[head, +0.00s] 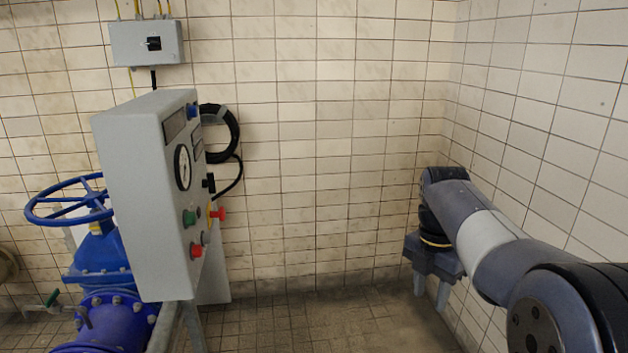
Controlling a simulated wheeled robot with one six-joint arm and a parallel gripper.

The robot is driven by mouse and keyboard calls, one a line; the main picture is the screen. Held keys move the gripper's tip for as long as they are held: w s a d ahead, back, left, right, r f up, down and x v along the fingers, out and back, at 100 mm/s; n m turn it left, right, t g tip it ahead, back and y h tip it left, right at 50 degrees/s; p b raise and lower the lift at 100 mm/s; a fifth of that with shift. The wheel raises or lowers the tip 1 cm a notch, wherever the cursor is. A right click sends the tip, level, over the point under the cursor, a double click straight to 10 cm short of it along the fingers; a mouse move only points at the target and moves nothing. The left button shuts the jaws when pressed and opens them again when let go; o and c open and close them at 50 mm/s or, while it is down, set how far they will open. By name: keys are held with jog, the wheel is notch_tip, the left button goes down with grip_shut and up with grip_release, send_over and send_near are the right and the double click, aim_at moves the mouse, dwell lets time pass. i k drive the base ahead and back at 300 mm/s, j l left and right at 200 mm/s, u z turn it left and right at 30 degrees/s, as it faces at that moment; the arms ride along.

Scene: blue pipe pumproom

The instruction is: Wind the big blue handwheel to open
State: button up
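The big blue handwheel (38,218) lies roughly flat on top of a blue valve body (102,262) at the left of the head view. Its right side is hidden behind the grey control cabinet. My gripper (431,297) hangs at the right, pointing down, near the right wall. Its two fingers are apart with nothing between them. It is far from the handwheel, with the cabinet between them.
The grey control cabinet (140,200) with a gauge (183,167) and coloured buttons stands on a metal stand. A switch box (147,43) and a black cable coil (234,134) hang on the tiled wall. The floor (320,325) in the middle is clear.

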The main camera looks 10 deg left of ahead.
aim_at(96, 199)
jog(key=i+u, duration=0.15)
jog(key=i, duration=0.7)
jog(key=i+l+u, duration=0.15)
jog(key=i, duration=0.75)
jog(key=i+j+u, duration=0.1)
jog(key=i+u, duration=0.3)
jog(key=i, duration=0.15)
jog(key=i+l+u, duration=0.1)
jog(key=i+u, duration=0.3)
jog(key=i+l+u, duration=0.4)
jog(key=i, duration=0.2)
jog(key=i+j+u, duration=0.2)
jog(key=i+u, duration=0.75)
jog(key=i+l+u, duration=0.15)
jog(key=i+u, duration=0.35)
